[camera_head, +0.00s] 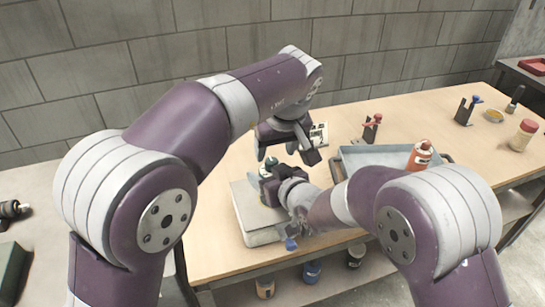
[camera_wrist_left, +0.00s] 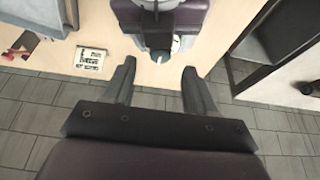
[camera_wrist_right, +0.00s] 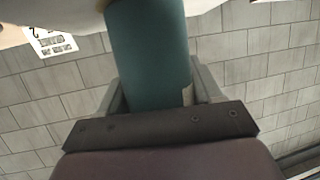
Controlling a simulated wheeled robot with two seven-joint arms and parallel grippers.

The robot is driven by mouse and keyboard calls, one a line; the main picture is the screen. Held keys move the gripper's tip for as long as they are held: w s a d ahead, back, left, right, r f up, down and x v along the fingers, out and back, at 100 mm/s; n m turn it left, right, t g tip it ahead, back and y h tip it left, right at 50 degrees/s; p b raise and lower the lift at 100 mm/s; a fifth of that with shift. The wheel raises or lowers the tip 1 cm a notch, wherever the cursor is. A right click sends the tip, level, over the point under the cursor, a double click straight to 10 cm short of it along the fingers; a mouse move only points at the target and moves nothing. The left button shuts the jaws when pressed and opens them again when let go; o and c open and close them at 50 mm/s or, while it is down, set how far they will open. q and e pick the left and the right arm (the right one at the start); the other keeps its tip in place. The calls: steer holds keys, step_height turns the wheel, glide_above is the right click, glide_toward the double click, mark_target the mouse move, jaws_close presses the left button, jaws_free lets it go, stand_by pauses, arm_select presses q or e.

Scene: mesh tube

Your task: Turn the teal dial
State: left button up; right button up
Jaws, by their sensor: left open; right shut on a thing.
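A thick teal cylinder (camera_wrist_right: 150,45), which looks like the teal dial, stands between the fingers of my right gripper (camera_wrist_right: 152,85). The gripper is shut on it. In the head view my right gripper (camera_head: 268,178) is over the grey box (camera_head: 262,232) on the table, and it hides most of the dial. My left gripper (camera_head: 288,150) is open and empty, above and behind the right one. In the left wrist view its open fingers (camera_wrist_left: 158,75) show, with my right arm's end beyond them. I cannot tell how far the dial is turned.
A printed card (camera_head: 319,134) lies behind the grippers. A grey tray (camera_head: 375,155) and a red bottle (camera_head: 420,155) stand to the right, with red and blue clamp-like parts beyond. My arms are close together over the table.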

mark_target(272, 161)
arm_select(q)
steer(key=x, duration=0.4)
steer(key=shift+w+f, duration=0.2)
steer(key=shift+f, duration=0.15)
jaws_close()
steer(key=shift+n+y, duration=0.3)
steer(key=shift+n, duration=0.5)
jaws_free()
steer(key=shift+r, duration=0.1)
steer(key=v, duration=1.2)
